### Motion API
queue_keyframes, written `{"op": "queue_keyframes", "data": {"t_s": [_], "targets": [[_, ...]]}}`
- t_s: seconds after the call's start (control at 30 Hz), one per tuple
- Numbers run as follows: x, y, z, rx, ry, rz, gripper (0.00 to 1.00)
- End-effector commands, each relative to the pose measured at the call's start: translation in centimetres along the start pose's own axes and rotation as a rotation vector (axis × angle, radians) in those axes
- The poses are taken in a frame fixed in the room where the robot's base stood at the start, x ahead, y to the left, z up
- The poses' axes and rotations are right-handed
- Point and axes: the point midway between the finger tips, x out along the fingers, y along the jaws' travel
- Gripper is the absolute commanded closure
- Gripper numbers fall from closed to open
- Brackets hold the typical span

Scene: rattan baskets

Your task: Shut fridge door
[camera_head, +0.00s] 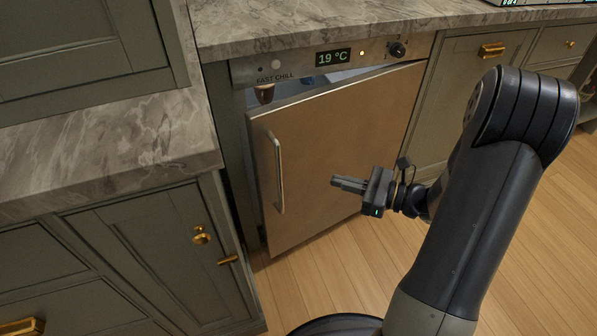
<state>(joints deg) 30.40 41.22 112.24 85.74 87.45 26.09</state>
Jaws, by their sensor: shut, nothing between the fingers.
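The fridge door (325,150) is a flat brownish metal panel with a vertical bar handle (277,172) near its left edge. It stands partly open, with its left side swung out and its right edge near the cabinet. A dark gap shows along its top and left side. The fridge (300,67) is built under the counter, with a control panel reading 19 °C. My gripper (335,182) is shut and empty. It appears in front of the door's lower middle, to the right of the handle, fingers pointing left. I cannot tell whether it touches the door.
A marble counter (330,20) runs above the fridge. A lower-left cabinet (150,250) with brass fittings and a marble top (100,150) juts forward beside the door. More drawers (500,50) stand at right. The wooden floor (320,285) is clear before the door.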

Motion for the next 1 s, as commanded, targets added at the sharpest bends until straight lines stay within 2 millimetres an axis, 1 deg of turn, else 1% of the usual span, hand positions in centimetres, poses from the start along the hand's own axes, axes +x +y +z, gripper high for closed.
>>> {"op": "queue_keyframes", "data": {"t_s": [0.03, 0.17, 0.27, 0.33, 0.47, 0.8, 1.0], "targets": [[-0.5, 0.0, -0.2, 0.003, -0.029, -0.010, 1.00], [-0.9, 0.0, 0.5, 0.008, -0.071, -0.017, 1.00], [-0.4, 0.1, 0.7, 0.008, -0.076, -0.016, 1.00], [0.3, 0.1, 0.7, 0.008, -0.076, -0.013, 1.00], [2.4, 0.1, 0.8, 0.007, -0.074, -0.012, 1.00], [8.4, 0.0, 1.1, 0.006, -0.074, -0.011, 1.00], [11.3, -0.1, 1.4, 0.006, -0.074, -0.013, 1.00]]}}
